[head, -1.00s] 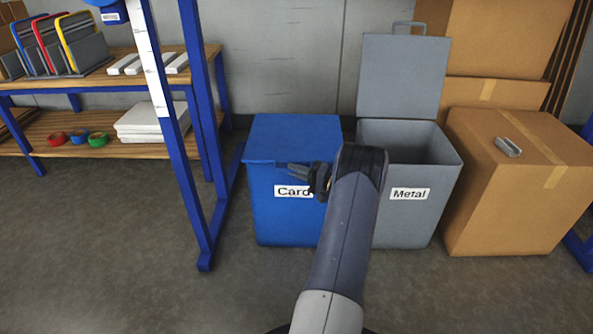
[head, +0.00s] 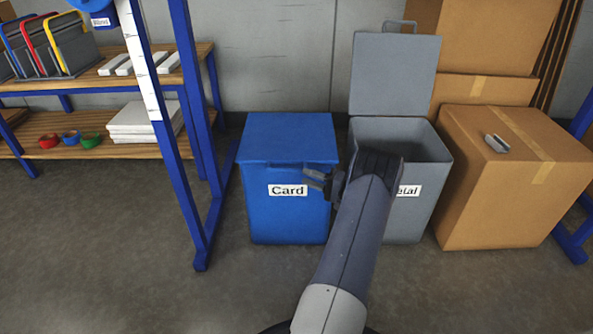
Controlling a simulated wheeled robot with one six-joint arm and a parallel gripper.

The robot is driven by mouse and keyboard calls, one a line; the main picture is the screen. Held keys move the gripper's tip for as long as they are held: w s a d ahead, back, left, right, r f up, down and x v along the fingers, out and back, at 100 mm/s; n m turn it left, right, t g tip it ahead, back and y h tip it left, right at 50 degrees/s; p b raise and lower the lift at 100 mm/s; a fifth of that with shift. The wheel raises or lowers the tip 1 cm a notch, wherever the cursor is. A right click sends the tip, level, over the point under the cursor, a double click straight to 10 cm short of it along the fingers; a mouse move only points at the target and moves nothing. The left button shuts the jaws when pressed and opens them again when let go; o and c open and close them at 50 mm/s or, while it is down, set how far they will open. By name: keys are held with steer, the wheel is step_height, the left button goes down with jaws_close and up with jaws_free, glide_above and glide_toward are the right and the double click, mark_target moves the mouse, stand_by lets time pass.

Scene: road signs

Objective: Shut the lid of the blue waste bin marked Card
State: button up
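The blue waste bin (head: 290,218) marked Card stands on the floor in the middle of the head view. Its blue lid (head: 290,136) lies flat across the top, and no opening shows. My gripper (head: 314,180) is in front of the bin's right front side, below the lid's front edge, pointing left. It holds nothing that I can see. Its fingers are small and dark here, and their gap is unclear. Whether it touches the bin cannot be told.
A grey bin (head: 405,222) marked Metal stands close on the right, its lid (head: 395,75) raised upright; my arm hides part of it. A cardboard box (head: 510,205) stands further right. A blue-framed shelf (head: 187,150) is at left. Floor in front is clear.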

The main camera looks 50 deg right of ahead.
mark_target(290, 169)
steer(key=shift+p+v, duration=0.3)
steer(key=shift+v, duration=1.45)
steer(key=b+x, duration=0.1)
steer(key=x, duration=0.2)
steer(key=b+x, duration=0.1)
steer(key=x, duration=0.3)
steer(key=b+x, duration=0.1)
steer(key=x, duration=0.3)
steer(key=shift+r, duration=0.3)
steer(key=shift+s+r+m, duration=0.1)
steer(key=shift+r+m, duration=0.2)
steer(key=shift+r, duration=0.3)
